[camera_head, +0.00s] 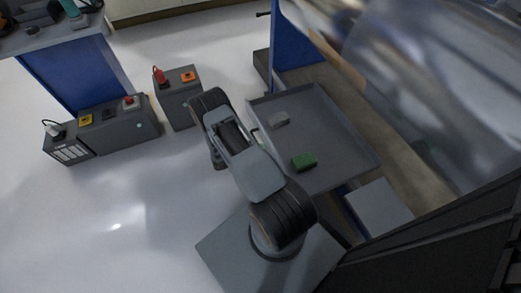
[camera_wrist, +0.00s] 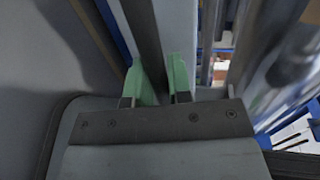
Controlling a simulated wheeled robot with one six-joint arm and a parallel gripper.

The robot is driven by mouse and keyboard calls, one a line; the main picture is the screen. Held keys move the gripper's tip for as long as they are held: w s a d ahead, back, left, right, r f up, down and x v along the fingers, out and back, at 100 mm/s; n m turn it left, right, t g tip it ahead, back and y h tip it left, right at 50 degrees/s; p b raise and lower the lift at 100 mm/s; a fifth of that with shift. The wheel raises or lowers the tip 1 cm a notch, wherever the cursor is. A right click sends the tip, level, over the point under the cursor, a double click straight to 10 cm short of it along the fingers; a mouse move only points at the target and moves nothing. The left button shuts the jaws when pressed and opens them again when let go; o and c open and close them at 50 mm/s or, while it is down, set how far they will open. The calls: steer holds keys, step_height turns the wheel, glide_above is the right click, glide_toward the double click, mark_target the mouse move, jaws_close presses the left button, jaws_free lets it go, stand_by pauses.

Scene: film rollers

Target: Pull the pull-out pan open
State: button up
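The pull-out pan (camera_head: 335,140) is a shallow grey tray with a raised rim, standing out from the machine on the right in the head view. In the wrist view the dark bar (camera_wrist: 141,30) runs down between the two green fingers of my gripper (camera_wrist: 163,82). The fingers stand close on both sides of it and appear shut on it. In the head view my wrist hides most of the gripper beside the pan's front edge.
A blue-sided table (camera_head: 75,70) is at upper left. The pale floor (camera_head: 130,210) at lower left is clear.

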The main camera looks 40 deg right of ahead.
steer(key=o, duration=0.4)
steer(key=p+v, duration=0.2)
steer(key=v, duration=1.1)
steer(key=shift+w+a, duration=0.2)
steer(key=shift+a, duration=0.15)
step_height(320, 180, up, 33)
steer(key=a+m+y+p, duration=0.3)
steer(key=m+y+p, duration=0.4)
steer(key=m+p, duration=0.8)
steer(key=s+a+r+m+t+y+p, duration=0.2)
steer(key=r+m+p, duration=0.3)
steer(key=r, duration=0.5)
steer(key=s+a+r+m+t+y+p, duration=0.1)
steer(key=s+r+m+t+y+p, duration=0.2)
steer(key=r, duration=0.8)
steer(key=s+a+r+m+t+y+p, duration=0.2)
steer(key=s+r+m+p, duration=0.4)
steer(key=r+m, duration=0.3)
steer(key=shift+a+r+t+y+p, duration=0.15)
steer(key=shift+r+t+y+p, duration=0.15)
steer(key=shift+r, duration=0.25)
steer(key=shift+a+r+t+y+p, duration=0.2)
steer(key=shift+r+t+p, duration=0.2)
steer(key=shift+r, duration=0.2)
